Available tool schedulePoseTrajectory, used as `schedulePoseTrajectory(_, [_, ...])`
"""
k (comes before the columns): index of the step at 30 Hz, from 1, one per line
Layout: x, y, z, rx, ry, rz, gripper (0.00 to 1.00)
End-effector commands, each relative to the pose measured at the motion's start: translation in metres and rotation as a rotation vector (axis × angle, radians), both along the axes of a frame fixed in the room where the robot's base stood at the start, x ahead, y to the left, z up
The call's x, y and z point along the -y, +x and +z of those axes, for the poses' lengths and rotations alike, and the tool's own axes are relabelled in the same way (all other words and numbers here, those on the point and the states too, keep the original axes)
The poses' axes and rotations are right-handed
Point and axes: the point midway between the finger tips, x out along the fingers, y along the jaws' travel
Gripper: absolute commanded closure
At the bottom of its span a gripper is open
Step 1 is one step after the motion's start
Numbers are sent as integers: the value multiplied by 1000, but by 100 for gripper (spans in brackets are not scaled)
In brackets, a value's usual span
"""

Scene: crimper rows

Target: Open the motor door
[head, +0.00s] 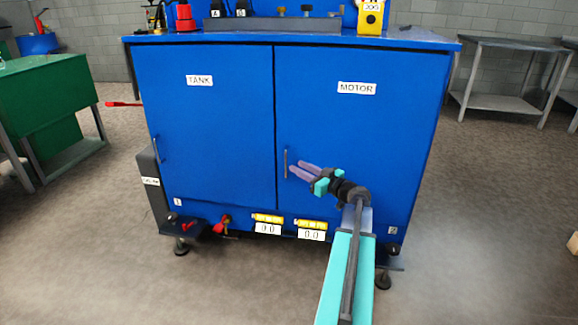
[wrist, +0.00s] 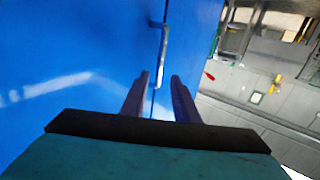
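The motor door (head: 350,150) is the right blue door of the cabinet, with a white MOTOR label, and looks shut. Its dark vertical handle (head: 286,163) is near the door's left edge. My gripper (head: 296,172) is just right of the handle in the head view, with its two purple fingers pointing at it. In the wrist view, my gripper (wrist: 160,90) is open with a clear gap between the fingers. The grey handle (wrist: 163,52) shows ahead, roughly in line with that gap. I cannot tell whether the fingers touch it.
The tank door (head: 210,130) is shut on the left, with its own handle (head: 155,150). Yellow-topped displays (head: 268,222) sit under the doors. A green bench (head: 45,110) stands at the left and a metal table (head: 510,75) at the back right.

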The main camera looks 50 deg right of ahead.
Motion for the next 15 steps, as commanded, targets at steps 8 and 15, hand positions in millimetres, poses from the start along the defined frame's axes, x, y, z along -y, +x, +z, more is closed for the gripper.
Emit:
schedulePoseTrajectory(8, [2, 40, -1, 0, -1, 1, 73])
schedulePoseTrajectory(15, [2, 56, -1, 0, 0, 0, 73])
